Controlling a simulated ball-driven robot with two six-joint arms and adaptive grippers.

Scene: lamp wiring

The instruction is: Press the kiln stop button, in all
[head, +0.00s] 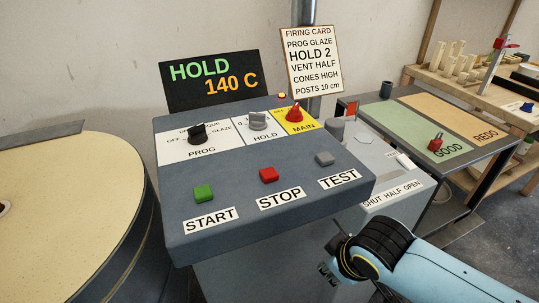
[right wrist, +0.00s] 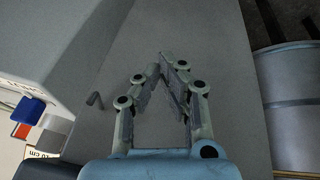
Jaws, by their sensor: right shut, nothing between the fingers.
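The kiln's sloped grey control panel (head: 240,232) fills the middle of the head view. The red button (head: 268,174) above the STOP label (head: 281,197) stands between the green START button (head: 203,193) and the grey TEST button (head: 325,158). My right gripper (head: 328,268) is below and to the right of the panel's front edge, apart from the buttons. In the right wrist view its fingers (right wrist: 168,66) come together with nothing between them, and no panel button can be made out there. My left gripper is not in view.
A display (head: 210,80) reads HOLD 140 C. PROG (head: 197,134), HOLD (head: 258,119) and red MAIN (head: 295,113) knobs sit at the panel's back. A round kiln lid (head: 65,200) is at left. A table with GOOD (head: 440,150) and REDO (head: 485,128) areas is at right.

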